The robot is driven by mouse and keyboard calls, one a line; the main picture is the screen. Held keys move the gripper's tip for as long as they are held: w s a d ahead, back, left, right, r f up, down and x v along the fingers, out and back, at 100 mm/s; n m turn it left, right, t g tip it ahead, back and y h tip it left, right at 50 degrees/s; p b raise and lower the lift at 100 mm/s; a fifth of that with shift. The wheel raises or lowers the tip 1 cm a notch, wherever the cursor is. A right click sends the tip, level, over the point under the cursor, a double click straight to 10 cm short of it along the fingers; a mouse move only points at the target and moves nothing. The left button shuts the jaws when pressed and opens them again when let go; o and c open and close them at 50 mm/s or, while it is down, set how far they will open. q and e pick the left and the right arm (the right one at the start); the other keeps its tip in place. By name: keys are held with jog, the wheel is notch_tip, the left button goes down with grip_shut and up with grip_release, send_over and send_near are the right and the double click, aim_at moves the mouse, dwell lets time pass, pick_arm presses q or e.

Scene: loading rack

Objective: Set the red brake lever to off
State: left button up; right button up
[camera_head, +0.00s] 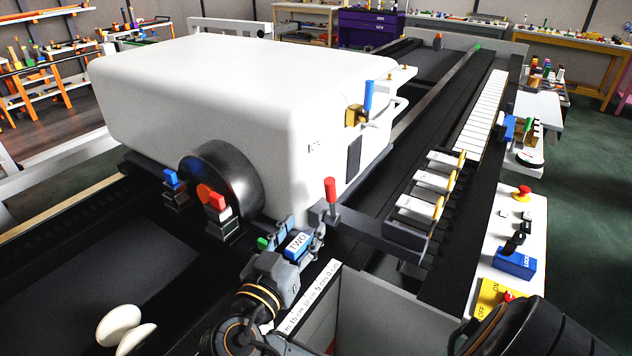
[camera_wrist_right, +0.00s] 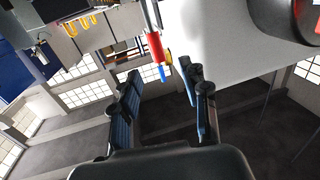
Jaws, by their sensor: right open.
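My right gripper (camera_head: 305,235) is just below and left of this lever in the head view. In the wrist view the gripper (camera_wrist_right: 160,92) is open, with blue-padded fingers apart and nothing between them. The handle appears free of the fingers. My left gripper is not in view.
The white tank (camera_head: 205,80) fills the back left. A blue lever (camera_head: 368,95) stands on its end. Another red lever (camera_head: 213,198) sits by the dark wheel. A yellow ON/OFF plate (camera_head: 490,295) lies on the white panel at right. A grey box wall (camera_head: 385,315) stands in front.

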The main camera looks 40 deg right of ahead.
aim_at(329, 193)
jog(key=x, duration=0.2)
jog(key=p+x, duration=0.1)
jog(key=x, duration=0.1)
jog(key=s+p+x, duration=0.1)
jog(key=shift+w+d+r, duration=0.2)
jog(key=shift+d+r, duration=0.2)
jog(key=shift+d, duration=0.25)
jog(key=p+x, duration=0.1)
jog(key=x, duration=0.4)
jog(key=shift+w+d+f+p, duration=0.15)
jog(key=shift+w+d+p, duration=0.15)
jog(key=shift+p, duration=0.1)
jog(key=shift+w+d, duration=0.15)
jog(key=shift+d, duration=0.2)
jog(key=shift+w+d+f, duration=0.15)
jog(key=shift+w+d, duration=0.05)
jog(key=shift+d, duration=0.05)
jog(key=shift+c, duration=0.7)
jog(key=c, duration=0.7)
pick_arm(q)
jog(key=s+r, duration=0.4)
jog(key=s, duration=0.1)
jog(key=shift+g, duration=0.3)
pick_arm(e)
grip_shut()
